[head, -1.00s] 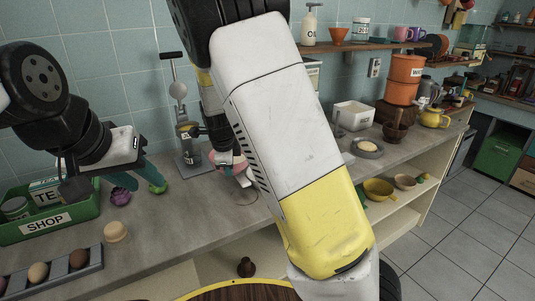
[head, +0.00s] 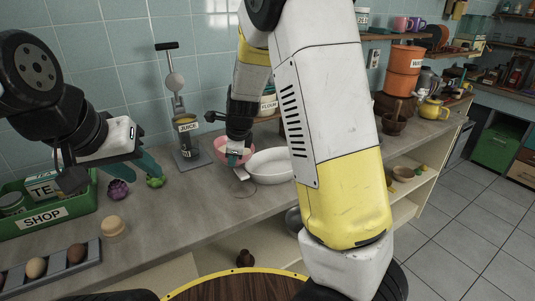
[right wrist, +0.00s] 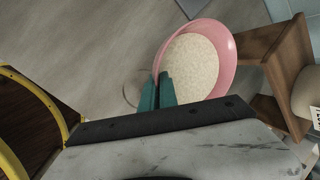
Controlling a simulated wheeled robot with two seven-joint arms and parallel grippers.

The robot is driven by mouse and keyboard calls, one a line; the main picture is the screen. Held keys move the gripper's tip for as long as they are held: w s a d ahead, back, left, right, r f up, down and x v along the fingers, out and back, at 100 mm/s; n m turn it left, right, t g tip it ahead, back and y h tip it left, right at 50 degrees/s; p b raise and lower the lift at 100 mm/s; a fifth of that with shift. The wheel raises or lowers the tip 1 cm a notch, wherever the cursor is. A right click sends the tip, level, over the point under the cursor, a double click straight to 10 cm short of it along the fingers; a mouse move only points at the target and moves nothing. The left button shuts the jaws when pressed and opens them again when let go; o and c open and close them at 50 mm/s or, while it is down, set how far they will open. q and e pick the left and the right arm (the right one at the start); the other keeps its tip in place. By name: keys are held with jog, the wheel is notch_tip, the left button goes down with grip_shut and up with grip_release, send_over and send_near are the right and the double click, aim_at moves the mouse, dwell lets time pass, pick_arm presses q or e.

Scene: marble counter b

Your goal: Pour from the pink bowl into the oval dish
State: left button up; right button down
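The pink bowl (head: 221,147) is at the back of the counter, partly hidden behind my right gripper (head: 238,158). In the right wrist view, the bowl (right wrist: 229,58) holds pale grainy contents, and my right gripper's teal fingers (right wrist: 160,92) are shut on its rim, one on each side of the wall. The white oval dish (head: 272,167) stands on the counter just right of the bowl; my right arm hides its right end. My left gripper (head: 112,172) is open and empty above the counter at the left, near the green box.
A purple vegetable (head: 118,189), a green one (head: 155,182), a wooden piece (head: 114,226), a green SHOP box (head: 45,222) and an egg tray (head: 55,270) occupy the left. The front middle counter is clear.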

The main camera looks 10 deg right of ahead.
aim_at(252, 152)
jog(key=shift+d+r+y, duration=0.25)
jog(key=shift+r+y, duration=0.05)
jog(key=shift+d+r, duration=0.1)
jog(key=shift+d, duration=0.1)
jog(key=shift+d+r+y, duration=0.2)
jog(key=shift+d+y, duration=0.05)
jog(key=shift+y, duration=0.15)
jog(key=shift+d+r, duration=0.1)
jog(key=shift+d, duration=0.1)
jog(key=shift+d+r+m+y+p, duration=0.3)
jog(key=shift+d+r+y+p, duration=0.25)
jog(key=shift+d+y, duration=0.3)
jog(key=shift+d+f+y+p, duration=0.25)
jog(key=shift+d+y+p, duration=0.25)
jog(key=shift+d+y, duration=0.4)
dwell(0.3)
jog(key=shift+d+f+m+y+p, duration=0.2)
jog(key=shift+d+m+y+p, duration=0.1)
jog(key=shift+d+m+y, duration=0.25)
dwell(0.5)
jog(key=shift+d+r+t+y+p, duration=0.3)
jog(key=shift+d+r+y+p, duration=0.1)
jog(key=shift+y, duration=0.6)
jog(key=shift+d+f+m+y+p, duration=0.25)
jog(key=shift+d+f+y+p, duration=0.1)
jog(key=shift+y, duration=0.55)
dwell(0.8)
